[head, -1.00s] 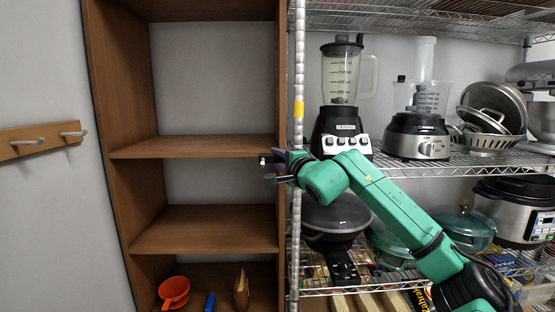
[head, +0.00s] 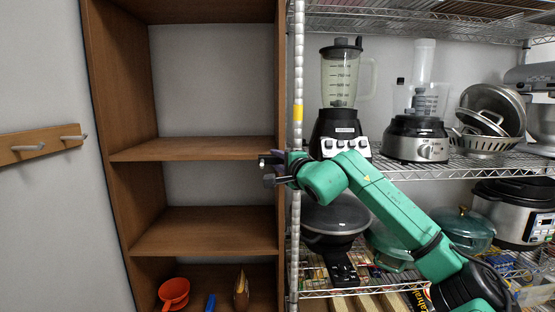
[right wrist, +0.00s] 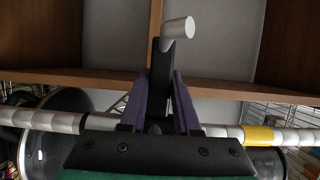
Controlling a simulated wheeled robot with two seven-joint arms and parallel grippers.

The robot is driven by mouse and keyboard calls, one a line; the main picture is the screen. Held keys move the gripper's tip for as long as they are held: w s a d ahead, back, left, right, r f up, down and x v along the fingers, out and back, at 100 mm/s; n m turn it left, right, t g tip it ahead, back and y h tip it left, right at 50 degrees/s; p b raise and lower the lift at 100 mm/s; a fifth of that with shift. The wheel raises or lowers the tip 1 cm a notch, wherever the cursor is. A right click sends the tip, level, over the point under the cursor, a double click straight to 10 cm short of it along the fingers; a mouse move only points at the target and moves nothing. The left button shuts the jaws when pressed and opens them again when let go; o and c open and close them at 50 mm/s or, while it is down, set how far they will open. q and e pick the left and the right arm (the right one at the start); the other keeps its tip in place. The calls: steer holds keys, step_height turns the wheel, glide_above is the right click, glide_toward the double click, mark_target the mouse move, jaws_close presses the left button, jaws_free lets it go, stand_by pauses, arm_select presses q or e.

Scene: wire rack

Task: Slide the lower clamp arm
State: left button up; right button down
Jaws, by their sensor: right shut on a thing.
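The lower clamp arm (right wrist: 160,70) is a black bar with a pale round end piece (right wrist: 179,30), seen in the right wrist view. It lies between the two purple fingers of my right gripper (right wrist: 167,95), which is shut on it. In the head view, small dark clamp parts (head: 268,181) stick out left of the rack's front post, at the edge of the wooden shelf unit. My right gripper (head: 279,160) is at the post there, and its fingers partly hide the clamp. My left gripper is not in view.
The wire rack's pale post (head: 297,80) with yellow tape stands beside the gripper. A blender (head: 340,130), food processor (head: 416,137) and dark pan (head: 335,218) sit on the rack close to my right arm. The wooden middle shelf (head: 205,148) is empty.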

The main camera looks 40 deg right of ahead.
arm_select(q)
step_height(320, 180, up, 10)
steer(key=p, duration=0.9)
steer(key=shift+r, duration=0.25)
arm_select(e)
step_height(320, 180, up, 13)
steer(key=shift+f, duration=0.2)
steer(key=c, duration=0.6)
jaws_free()
steer(key=shift+c, duration=0.2)
arm_select(q)
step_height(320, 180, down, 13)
steer(key=b, duration=1.2)
steer(key=shift+b, duration=0.4)
arm_select(e)
steer(key=v, duration=1.4)
steer(key=shift+s+f, duration=0.15)
steer(key=shift+s, duration=0.2)
